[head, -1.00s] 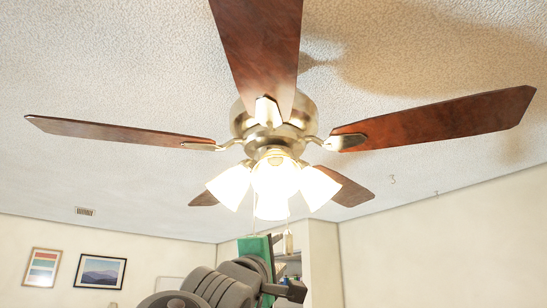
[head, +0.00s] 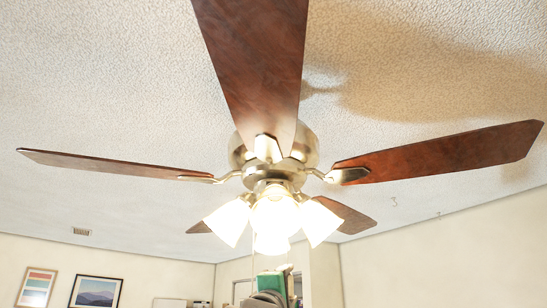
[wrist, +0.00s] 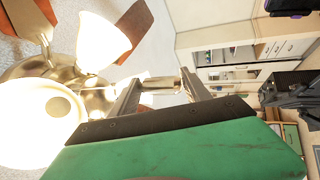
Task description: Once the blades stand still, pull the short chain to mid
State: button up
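The ceiling fan's hub (head: 275,172) hangs in the middle of the head view. Its brown blades (head: 440,152) look sharp, with no motion blur. Lit glass shades (head: 275,215) hang below it and also show in the wrist view (wrist: 98,42). Thin pull chains hang under the shades; I cannot tell which is the short one. My gripper (wrist: 160,77) is open, its two dark fingers apart. In the head view my green gripper body (head: 270,284) is below the lamps.
Two framed pictures (head: 97,291) hang on the wall at lower left. The wrist view shows a white cabinet (wrist: 225,55) and dark equipment (wrist: 290,92) at right. The shades are close to my gripper on its left there.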

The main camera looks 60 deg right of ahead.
jog(key=c, duration=0.4)
jog(key=shift+f+b, duration=0.65)
jog(key=shift+f, duration=0.15)
jog(key=shift+c, duration=0.2)
jog(key=shift+r+p, duration=0.7)
jog(key=shift+r, duration=0.25)
jog(key=o, duration=0.5)
jog(key=b+v, duration=0.4)
jog(key=v, duration=0.4)
jog(key=shift+b, duration=0.35)
